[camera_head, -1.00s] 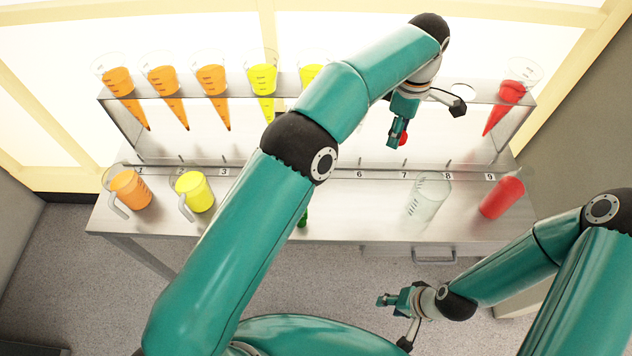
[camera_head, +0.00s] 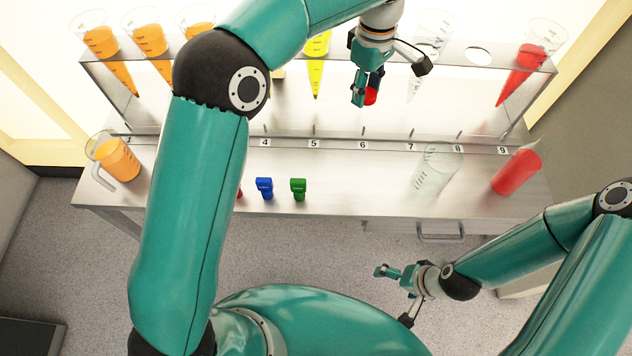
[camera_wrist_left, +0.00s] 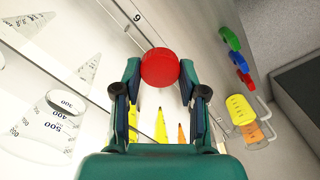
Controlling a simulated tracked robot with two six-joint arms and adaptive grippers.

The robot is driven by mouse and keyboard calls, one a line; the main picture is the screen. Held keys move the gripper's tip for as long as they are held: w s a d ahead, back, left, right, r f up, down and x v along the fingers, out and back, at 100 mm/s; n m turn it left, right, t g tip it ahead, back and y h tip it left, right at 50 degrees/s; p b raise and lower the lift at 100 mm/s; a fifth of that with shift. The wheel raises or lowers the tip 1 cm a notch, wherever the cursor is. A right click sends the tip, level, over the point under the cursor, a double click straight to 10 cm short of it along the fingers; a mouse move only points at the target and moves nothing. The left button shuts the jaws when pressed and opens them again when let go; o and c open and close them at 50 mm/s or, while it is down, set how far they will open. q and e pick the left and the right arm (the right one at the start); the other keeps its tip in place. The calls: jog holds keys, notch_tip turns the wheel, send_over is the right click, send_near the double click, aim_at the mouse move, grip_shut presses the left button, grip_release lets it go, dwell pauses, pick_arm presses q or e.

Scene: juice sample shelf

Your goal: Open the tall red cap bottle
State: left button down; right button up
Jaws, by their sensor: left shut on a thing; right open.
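My left gripper (camera_head: 366,88) is shut on a red round cap (camera_head: 371,95), high in front of the shelf. In the left wrist view the red cap (camera_wrist_left: 160,68) sits between the fingertips of the left gripper (camera_wrist_left: 160,82). No bottle body shows under the cap. My right gripper (camera_head: 388,271) is open and empty, low in front of the table. A tall red container (camera_head: 516,172) stands at the table's right end by the 9 mark; I cannot tell whether it has a cap.
An empty clear beaker (camera_head: 436,170) stands left of the red container. A blue piece (camera_head: 264,188) and a green piece (camera_head: 298,189) lie at the table's front edge. An orange jug (camera_head: 120,160) stands at the left. The rack (camera_head: 460,62) holds several cones. The middle is clear.

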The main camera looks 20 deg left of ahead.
pick_arm(q)
jog(key=s+a+f+m+b, duration=0.3)
jog(key=s+a+f+b, duration=0.3)
jog(key=a, duration=0.3)
send_over(312, 174)
notch_tip(312, 174, down, 13)
jog(key=shift+a+r+b, duration=0.1)
jog(key=shift+r+b, duration=0.05)
jog(key=shift+b, duration=0.2)
jog(key=shift+f, duration=2.65)
pick_arm(e)
notch_tip(312, 174, down, 9)
jog(key=shift+f, duration=0.1)
pick_arm(q)
jog(key=c, duration=0.6)
grip_release()
jog(key=shift+c, duration=0.2)
